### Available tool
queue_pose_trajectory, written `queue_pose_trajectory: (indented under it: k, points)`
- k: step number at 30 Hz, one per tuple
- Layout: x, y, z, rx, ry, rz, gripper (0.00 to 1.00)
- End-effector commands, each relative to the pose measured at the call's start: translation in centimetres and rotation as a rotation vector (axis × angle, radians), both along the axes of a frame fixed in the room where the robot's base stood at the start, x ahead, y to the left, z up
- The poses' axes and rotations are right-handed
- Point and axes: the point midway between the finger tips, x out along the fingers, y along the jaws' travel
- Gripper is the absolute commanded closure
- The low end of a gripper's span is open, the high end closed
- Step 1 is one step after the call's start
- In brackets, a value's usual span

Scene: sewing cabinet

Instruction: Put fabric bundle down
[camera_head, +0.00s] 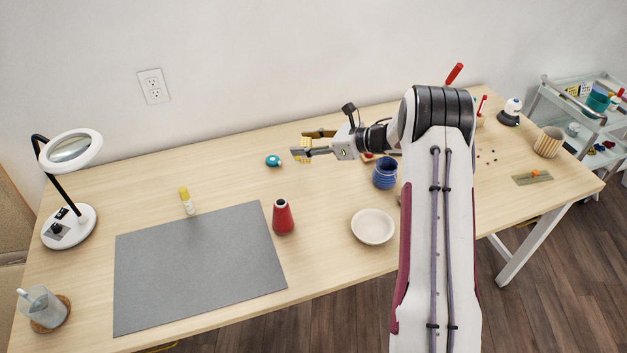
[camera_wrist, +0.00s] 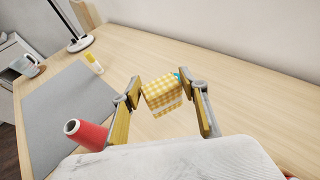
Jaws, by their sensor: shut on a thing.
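The fabric bundle (camera_wrist: 163,96) is a small yellow-and-white checked block. My gripper (camera_head: 312,144) is shut on it and holds it above the back middle of the table. The bundle also shows in the head view (camera_head: 305,152), partly covered by the fingers. In the wrist view it sits between the two fingers of my gripper (camera_wrist: 166,92), slightly tilted.
On the wooden table (camera_head: 335,185), a grey mat (camera_head: 195,265) lies left, with a yellow-capped stick (camera_head: 187,202) behind it. A red cone (camera_head: 283,217), a white bowl (camera_head: 373,226), a blue jar (camera_head: 385,174) and a teal roll (camera_head: 273,161) stand nearby.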

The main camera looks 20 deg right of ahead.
Motion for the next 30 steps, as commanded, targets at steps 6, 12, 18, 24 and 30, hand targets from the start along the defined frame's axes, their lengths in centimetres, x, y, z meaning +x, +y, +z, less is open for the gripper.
queue_pose_trajectory:
  k: [6,12,18,24,30]
  points:
    - [-0.3,-2.6,0.2,-0.003,-0.013,-0.02,0.7]
    - [-0.3,-2.4,0.4,-0.003,-0.018,-0.009,0.7]
    - [-0.3,-2.3,0.4,-0.003,-0.018,-0.009,0.7]
    - [-0.3,-2.3,-0.9,-0.003,-0.017,-0.008,0.7]
    - [-0.3,-2.3,-3.5,-0.003,-0.016,-0.009,0.7]
